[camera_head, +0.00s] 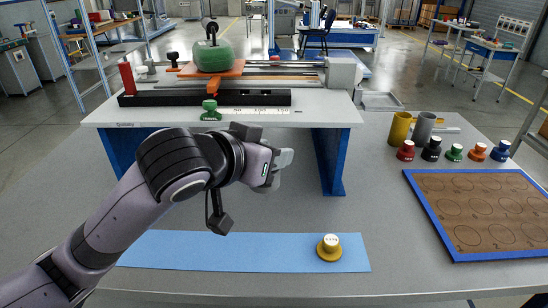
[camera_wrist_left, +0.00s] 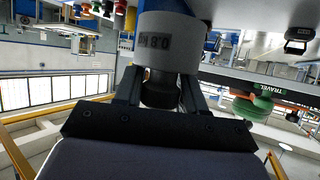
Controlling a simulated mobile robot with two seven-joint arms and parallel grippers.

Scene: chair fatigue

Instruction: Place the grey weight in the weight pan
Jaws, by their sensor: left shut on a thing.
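My left gripper (camera_head: 268,167) is in front of the bench rig, above the table. It is shut on the grey weight (camera_head: 285,158). In the left wrist view the fingers (camera_wrist_left: 160,92) of my left gripper close on the dark knob of the grey weight (camera_wrist_left: 168,42), which carries dark printed marks. An orange plate (camera_head: 232,70) on the rig bears a green block. A shallow grey tray (camera_head: 380,101) lies right of the rig. I cannot tell which of these is the weight pan. My right gripper is not in view.
A green "TRAVEL" knob (camera_head: 210,112) is on the rig's front. Several coloured weights and two cylinders (camera_head: 423,129) stand at right, behind a blue-edged board (camera_head: 480,255). The rig's blue leg (camera_head: 330,162) is near my gripper.

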